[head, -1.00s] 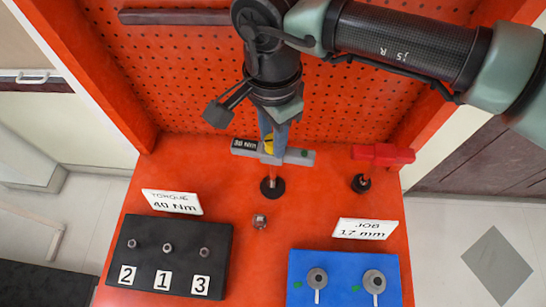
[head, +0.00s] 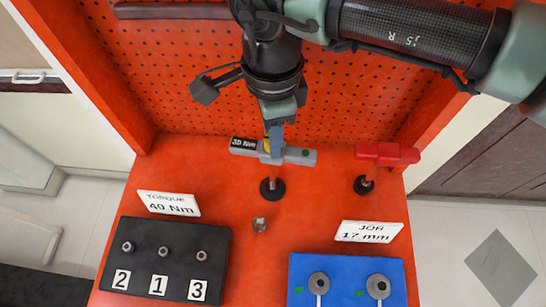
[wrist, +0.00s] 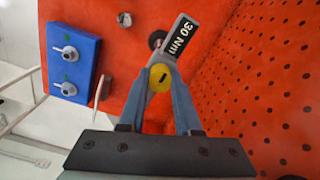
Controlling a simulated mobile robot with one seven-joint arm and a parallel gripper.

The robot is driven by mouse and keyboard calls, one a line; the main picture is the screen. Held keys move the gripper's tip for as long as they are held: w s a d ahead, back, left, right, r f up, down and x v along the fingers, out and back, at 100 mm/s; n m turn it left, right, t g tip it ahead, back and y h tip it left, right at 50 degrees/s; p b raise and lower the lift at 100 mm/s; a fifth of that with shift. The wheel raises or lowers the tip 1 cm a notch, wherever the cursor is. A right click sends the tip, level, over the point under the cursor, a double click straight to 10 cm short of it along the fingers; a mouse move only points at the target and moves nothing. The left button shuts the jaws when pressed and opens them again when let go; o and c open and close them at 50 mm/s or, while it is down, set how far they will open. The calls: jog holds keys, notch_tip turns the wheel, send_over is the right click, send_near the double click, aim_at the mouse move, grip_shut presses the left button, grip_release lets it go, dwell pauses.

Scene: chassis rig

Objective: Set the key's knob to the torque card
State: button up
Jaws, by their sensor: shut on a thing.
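The grey torque key (head: 297,156) sits level on a stand with a round black foot (head: 271,188). Its black display (head: 243,144) reads 30 Nm, also legible in the wrist view (wrist: 182,38). The yellow knob (wrist: 160,78) with a dark mark is on the key's body. My gripper (wrist: 162,84) is shut on the knob, with a finger on each side; in the head view the fingers come down from above and hide most of the knob. The white torque card (head: 168,203) reads 40 Nm and stands front left of the key.
A red key (head: 387,154) stands to the right. A JOB card (head: 369,231) reads 17 mm behind a blue block (head: 347,269) with two round fittings. A black block (head: 196,243) holds sockets labelled 2, 1, 3. A small metal piece (head: 259,225) lies mid-bench. Pegboard rises behind.

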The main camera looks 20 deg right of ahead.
jog(key=shift+m+b, duration=0.55)
jog(key=shift+m, duration=0.85)
jog(key=o, duration=0.9)
jog(key=shift+c, duration=0.2)
jog(key=n, duration=0.5)
jog(key=shift+n+b, duration=0.35)
jog(key=shift+n, duration=0.05)
jog(key=n, duration=0.5)
jog(key=shift+c, duration=0.3)
